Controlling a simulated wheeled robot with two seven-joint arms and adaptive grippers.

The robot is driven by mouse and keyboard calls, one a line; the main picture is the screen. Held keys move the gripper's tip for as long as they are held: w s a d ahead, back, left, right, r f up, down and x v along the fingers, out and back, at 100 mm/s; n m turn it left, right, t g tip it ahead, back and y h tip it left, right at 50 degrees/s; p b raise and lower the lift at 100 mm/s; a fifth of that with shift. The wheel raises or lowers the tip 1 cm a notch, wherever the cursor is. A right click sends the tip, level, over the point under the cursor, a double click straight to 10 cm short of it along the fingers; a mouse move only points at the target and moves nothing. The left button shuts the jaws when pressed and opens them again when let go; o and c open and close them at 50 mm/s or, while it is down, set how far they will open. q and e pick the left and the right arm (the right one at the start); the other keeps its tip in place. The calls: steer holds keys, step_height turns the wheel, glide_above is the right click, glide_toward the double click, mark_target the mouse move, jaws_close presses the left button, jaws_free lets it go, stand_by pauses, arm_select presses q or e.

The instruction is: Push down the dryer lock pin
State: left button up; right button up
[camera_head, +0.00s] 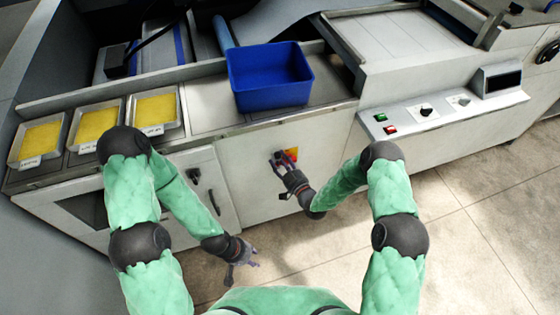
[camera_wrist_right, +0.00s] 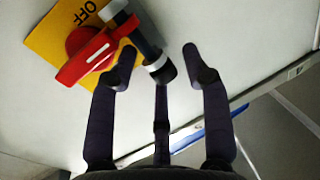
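In the right wrist view a black rod with silver bands (camera_wrist_right: 149,45), perhaps the lock pin, sticks out from a pale panel beside a red switch handle (camera_wrist_right: 88,58). The handle sits on a yellow plate (camera_wrist_right: 50,45) marked OFF. My right gripper (camera_wrist_right: 160,54) is open, and the rod's end lies between its fingertips in the picture. I cannot tell whether they touch. In the head view my right gripper (camera_head: 279,163) is at the cabinet front, next to the red and yellow switch (camera_head: 292,154). My left gripper (camera_head: 244,264) hangs low over the floor, open and empty.
A blue bin (camera_head: 270,80) stands on the machine top above the switch. Several trays with yellow contents (camera_head: 97,124) line the left counter. A control panel (camera_head: 440,110) with green and red buttons is at right. The floor in front is clear.

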steer(key=v, duration=1.1)
steer(key=shift+s+d, duration=0.2)
steer(key=shift+s, duration=0.15)
steer(key=shift+f, duration=0.15)
